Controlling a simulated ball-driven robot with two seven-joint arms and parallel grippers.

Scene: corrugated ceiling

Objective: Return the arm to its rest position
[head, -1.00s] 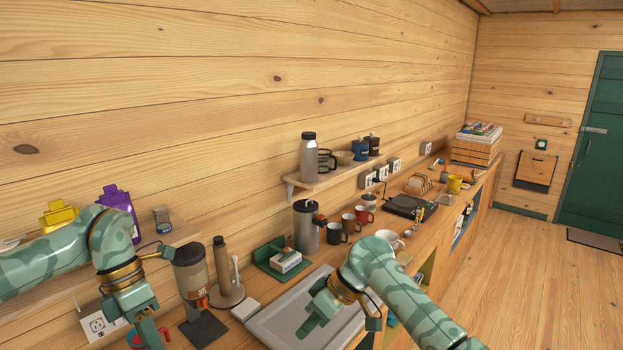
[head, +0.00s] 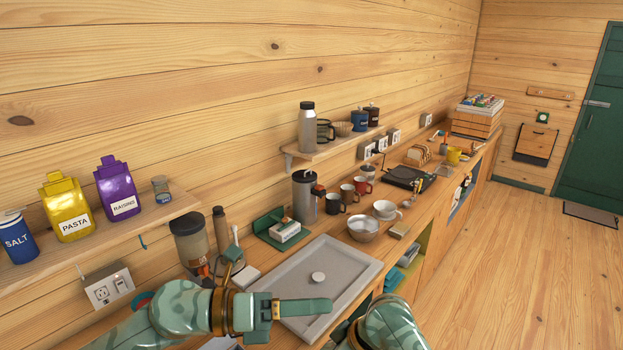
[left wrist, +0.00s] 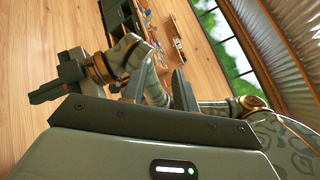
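My left gripper (head: 303,308) lies low at the bottom middle of the head view, over the near part of the grey tray. Its green fingers point right and show side-on, so their gap cannot be judged. Nothing is visible in it. My right arm (head: 388,327) shows only as a camouflage-green link at the bottom edge, right of the tray; its gripper is outside the head view. In the left wrist view a green gripper (left wrist: 68,78), apparently my right one, shows at the left above the floor; its finger opening is unclear.
The grey tray (head: 267,266) holds a small pale round object (head: 318,278). A shelf at left carries salt, pasta (head: 67,208) and raisins (head: 118,191). Open floor (head: 530,270) lies right.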

